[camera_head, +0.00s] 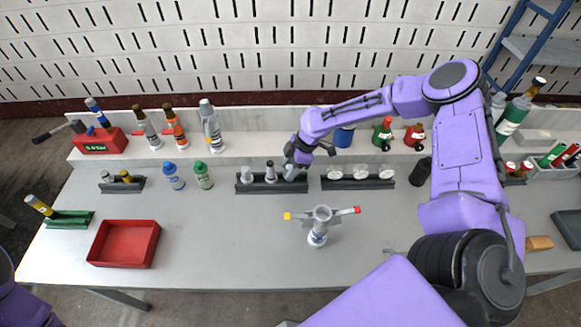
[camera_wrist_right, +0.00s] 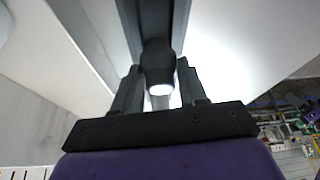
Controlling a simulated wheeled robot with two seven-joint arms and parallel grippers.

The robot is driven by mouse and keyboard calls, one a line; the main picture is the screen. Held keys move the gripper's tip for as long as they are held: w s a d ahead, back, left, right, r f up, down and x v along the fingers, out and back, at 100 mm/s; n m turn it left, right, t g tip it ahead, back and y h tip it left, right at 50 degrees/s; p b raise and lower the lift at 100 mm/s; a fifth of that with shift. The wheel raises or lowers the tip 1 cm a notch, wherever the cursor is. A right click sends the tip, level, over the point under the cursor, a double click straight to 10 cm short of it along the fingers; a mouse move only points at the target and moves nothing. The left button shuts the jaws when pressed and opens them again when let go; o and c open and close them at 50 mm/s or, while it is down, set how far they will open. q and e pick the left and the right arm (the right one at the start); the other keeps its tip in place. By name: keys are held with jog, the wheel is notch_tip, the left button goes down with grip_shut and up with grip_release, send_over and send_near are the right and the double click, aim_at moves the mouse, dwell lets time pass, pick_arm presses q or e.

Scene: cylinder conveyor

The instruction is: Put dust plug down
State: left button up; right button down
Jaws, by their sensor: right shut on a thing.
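My right gripper (camera_head: 295,162) reaches down over the right end of a dark rack (camera_head: 258,187) near the middle of the table. In the right wrist view my right gripper (camera_wrist_right: 160,88) is shut on a dust plug (camera_wrist_right: 158,65), dark with a bright white end. In the head view the held dust plug (camera_head: 290,173) shows at the rack's right end, partly covered by the fingers. I cannot tell whether it is fully seated. Two grey plugs stand in the rack to its left. My left gripper is out of view.
A second dark rack (camera_head: 358,184) with round pale caps lies to the right. A grey fixture (camera_head: 319,228) with red and yellow ends stands in front. A red tray (camera_head: 124,244) is at left. Bottles (camera_head: 203,176) stand left of the rack. The front middle table is mostly clear.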

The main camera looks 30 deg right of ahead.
jog(key=shift+f, duration=0.5)
jog(key=c, duration=0.6)
grip_release()
jog(key=shift+r, duration=0.1)
jog(key=shift+r, duration=0.2)
jog(key=shift+r+p, duration=0.55)
jog(key=shift+r, duration=0.15)
jog(key=v, duration=1.1)
jog(key=shift+d+b, duration=0.3)
jog(key=shift+b, duration=0.15)
jog(key=shift+r, duration=0.1)
